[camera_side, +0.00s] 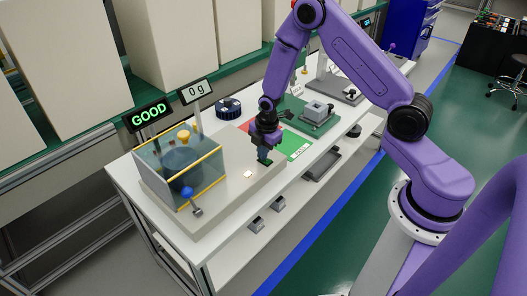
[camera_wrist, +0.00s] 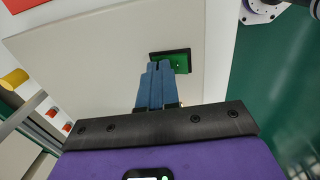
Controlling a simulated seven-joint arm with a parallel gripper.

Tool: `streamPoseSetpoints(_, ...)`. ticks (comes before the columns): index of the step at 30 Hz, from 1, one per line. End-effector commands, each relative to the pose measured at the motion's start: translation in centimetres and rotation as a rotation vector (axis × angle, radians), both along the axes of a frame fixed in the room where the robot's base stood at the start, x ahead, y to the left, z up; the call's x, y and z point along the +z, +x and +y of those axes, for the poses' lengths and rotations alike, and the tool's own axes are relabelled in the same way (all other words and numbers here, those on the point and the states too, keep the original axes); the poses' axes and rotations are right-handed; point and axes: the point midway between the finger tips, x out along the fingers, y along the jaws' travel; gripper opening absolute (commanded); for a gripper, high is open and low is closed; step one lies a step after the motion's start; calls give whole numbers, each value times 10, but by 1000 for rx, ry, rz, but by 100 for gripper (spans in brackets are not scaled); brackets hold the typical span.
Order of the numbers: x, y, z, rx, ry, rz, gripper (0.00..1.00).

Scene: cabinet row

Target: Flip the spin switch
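My gripper (camera_side: 263,153) points down over the right end of the beige platform on the bench. In the wrist view its two blue fingers (camera_wrist: 158,66) are together, with nothing seen between them. A small green plate in a black frame (camera_wrist: 181,61) lies on the platform just beyond the fingertips. It may be the spin switch, but no label can be read. In the side view this green piece (camera_side: 268,163) shows just under the fingers, and I cannot tell whether they touch it. Part of it is hidden behind the fingers.
A clear box with yellow edges (camera_side: 205,163) holds a dark round drum at the platform's left. A blue knob (camera_side: 187,192) stands at its front. Displays read "GOOD" (camera_side: 150,114) and "0 g" (camera_side: 196,91). A grey-green fixture (camera_side: 317,112) stands behind my gripper. The platform's middle is mostly clear.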

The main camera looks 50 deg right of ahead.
Motion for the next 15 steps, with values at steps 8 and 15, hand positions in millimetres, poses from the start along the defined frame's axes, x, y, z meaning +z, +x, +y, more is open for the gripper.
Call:
streamPoseSetpoints(8,-3,-7,0,1,-1,7,0)
streamPoseSetpoints(15,-1,-17,0,1,-1,11,0)
